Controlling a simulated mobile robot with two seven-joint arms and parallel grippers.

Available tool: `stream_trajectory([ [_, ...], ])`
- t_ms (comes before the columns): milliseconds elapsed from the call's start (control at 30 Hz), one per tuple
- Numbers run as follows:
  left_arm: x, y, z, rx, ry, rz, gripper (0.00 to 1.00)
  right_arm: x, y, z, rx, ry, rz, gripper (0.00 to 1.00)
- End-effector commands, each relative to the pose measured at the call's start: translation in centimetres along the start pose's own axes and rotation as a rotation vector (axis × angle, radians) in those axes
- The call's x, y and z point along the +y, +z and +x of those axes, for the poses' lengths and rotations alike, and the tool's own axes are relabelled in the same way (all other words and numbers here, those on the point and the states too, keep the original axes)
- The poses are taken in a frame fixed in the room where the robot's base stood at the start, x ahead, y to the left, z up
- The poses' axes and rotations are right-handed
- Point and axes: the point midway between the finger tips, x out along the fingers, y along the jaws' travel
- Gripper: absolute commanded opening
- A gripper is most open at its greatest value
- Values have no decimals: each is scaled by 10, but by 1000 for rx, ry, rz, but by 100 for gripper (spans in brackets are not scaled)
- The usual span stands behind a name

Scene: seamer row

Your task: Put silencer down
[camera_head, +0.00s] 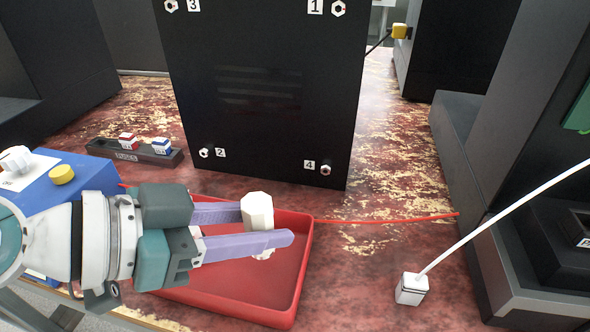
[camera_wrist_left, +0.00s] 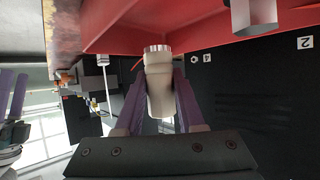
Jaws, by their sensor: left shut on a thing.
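The silencer, a cream-white faceted cylinder (camera_head: 257,211), is held upright between the lavender fingers of my left gripper (camera_head: 268,224). In the left wrist view the silencer (camera_wrist_left: 160,88) sits between both fingers, with a ribbed metallic end showing. My left gripper is shut on it. In the head view they overlap the far part of the red tray (camera_head: 302,262); the gap between silencer and tray floor is hard to judge.
A black panel (camera_head: 265,95) with numbered nuts stands behind the tray. A blue box (camera_head: 85,190) with a yellow button is at left, near a dark fuse holder (camera_head: 168,158). A red cable (camera_head: 385,218) runs right. A white plug (camera_head: 411,289) with cable stands at right.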

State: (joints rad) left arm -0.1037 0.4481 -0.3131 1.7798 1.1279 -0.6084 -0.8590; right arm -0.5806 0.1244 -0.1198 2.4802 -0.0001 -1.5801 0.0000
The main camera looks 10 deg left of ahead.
Motion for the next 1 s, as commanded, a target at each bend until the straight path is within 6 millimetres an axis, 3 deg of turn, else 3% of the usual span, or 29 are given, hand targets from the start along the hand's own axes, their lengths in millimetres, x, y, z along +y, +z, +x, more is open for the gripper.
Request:
stream_trajectory([
  [200, 0, 33, 17, -1, 0, -4, 0, -1, 6, 20, 0, -1, 2, 71],
  [633, 0, 38, 20, 0, 0, 0, 0, -2, 7, 24, 1, -5, 6, 71],
  [667, 0, 38, 20, -1, 0, 0, 39, -2, 7, 23, 1, -5, 6, 71],
  [767, 0, 37, 19, -1, 0, 0, 50, -2, 7, 22, 1, -5, 6, 71],
  [1000, 0, 37, 19, -1, 0, -1, 51, -2, 6, 22, 1, -5, 5, 71],
])
